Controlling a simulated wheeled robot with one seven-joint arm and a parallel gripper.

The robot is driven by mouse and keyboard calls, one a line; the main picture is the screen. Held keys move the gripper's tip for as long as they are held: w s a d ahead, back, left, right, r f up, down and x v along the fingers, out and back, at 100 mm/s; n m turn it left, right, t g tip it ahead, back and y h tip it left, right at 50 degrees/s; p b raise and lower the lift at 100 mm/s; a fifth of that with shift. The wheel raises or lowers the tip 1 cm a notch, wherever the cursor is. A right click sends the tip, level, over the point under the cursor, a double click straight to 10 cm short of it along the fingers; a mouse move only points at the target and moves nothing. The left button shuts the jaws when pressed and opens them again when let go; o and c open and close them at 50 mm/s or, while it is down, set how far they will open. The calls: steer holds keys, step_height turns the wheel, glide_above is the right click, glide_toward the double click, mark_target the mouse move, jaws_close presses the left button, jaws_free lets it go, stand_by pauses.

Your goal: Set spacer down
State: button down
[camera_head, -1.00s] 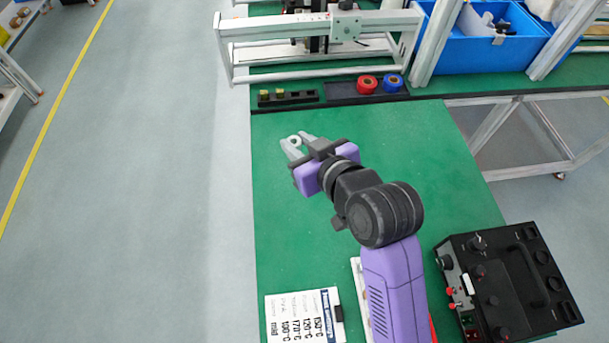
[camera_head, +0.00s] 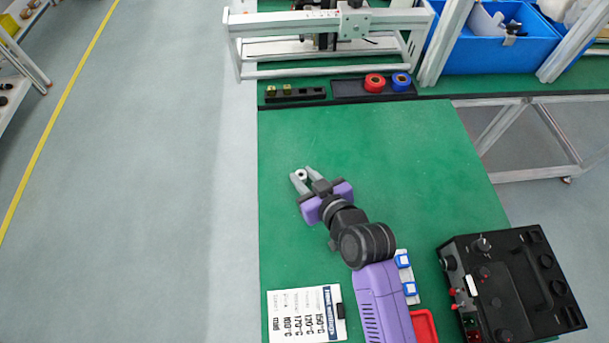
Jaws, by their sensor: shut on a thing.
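The spacer (camera_head: 301,175) is a small pale ring with a dark hole. My gripper (camera_head: 302,177) is shut on it and holds it between its grey fingertips. Both are over the left part of the green table (camera_head: 420,150). I cannot tell from this view whether the spacer touches the table top or hangs a little above it.
A dark tray (camera_head: 345,87) with a red and a blue ring lies at the back, next to a black slotted holder (camera_head: 308,94). A white label card (camera_head: 300,314) lies in front. A black instrument box (camera_head: 512,285) stands at right. The table middle is clear.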

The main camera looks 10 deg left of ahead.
steer(key=shift+f, duration=0.1)
steer(key=c, duration=1.2)
jaws_free()
steer(key=shift+o, duration=0.2)
